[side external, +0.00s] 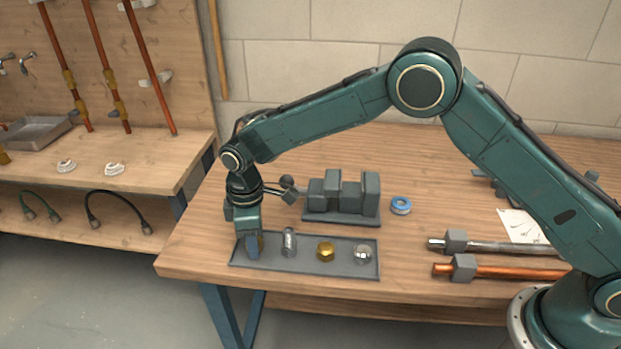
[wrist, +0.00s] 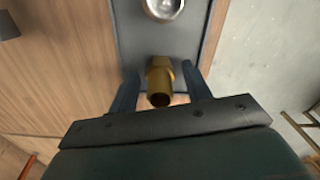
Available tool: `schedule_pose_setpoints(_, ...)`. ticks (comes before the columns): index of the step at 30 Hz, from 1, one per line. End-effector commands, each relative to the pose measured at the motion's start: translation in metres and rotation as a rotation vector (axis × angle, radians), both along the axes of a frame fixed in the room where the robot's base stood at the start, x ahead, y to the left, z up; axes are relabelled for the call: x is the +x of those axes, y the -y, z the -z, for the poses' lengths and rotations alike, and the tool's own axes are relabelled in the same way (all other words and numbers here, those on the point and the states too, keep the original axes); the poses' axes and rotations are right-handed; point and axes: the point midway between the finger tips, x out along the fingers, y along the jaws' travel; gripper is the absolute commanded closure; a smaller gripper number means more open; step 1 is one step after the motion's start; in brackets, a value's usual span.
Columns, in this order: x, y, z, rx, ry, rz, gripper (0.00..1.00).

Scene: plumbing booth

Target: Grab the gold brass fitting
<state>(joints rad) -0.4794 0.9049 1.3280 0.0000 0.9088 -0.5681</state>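A gold-brown brass fitting (wrist: 160,82) with a hexagonal collar and a round open end stands between the two fingers of my gripper (wrist: 158,74) in the wrist view. A narrow gap shows on each side of it, so my gripper is open around it. In the side view my gripper (side external: 250,246) points down at the left end of the dark grey tray (side external: 305,262), and its fingers mostly hide this fitting. A second, brighter gold fitting (side external: 326,251) sits near the tray's middle, away from my gripper.
A silver fitting (side external: 289,242) stands beside my gripper in the tray, and a clear or silver piece (side external: 362,254) is at its right end. A grey block stand (side external: 342,195) is behind the tray. A blue tape roll (side external: 401,205) and pipes (side external: 500,268) lie to the right.

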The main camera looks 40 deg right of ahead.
Motion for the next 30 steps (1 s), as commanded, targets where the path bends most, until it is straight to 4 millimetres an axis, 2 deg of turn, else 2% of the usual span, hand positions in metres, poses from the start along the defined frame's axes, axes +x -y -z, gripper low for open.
schedule_pose_setpoints(1, 0.000, 0.000, 0.000, 0.000, 0.000, 0.000, 0.62)
schedule_pose_setpoints(6, 0.000, 0.000, 0.000, 0.000, 0.000, 0.000, 0.95)
schedule_pose_setpoints(14, 0.000, 0.000, -0.001, 0.000, 0.001, 0.000, 0.95)
schedule_pose_setpoints(20, 0.001, 0.000, -0.009, 0.001, 0.002, 0.000, 0.95)
schedule_pose_setpoints(26, 0.001, 0.000, -0.030, 0.002, 0.004, 0.000, 0.95)
schedule_pose_setpoints(30, 0.001, -0.001, -0.054, 0.003, 0.005, 0.000, 0.95)
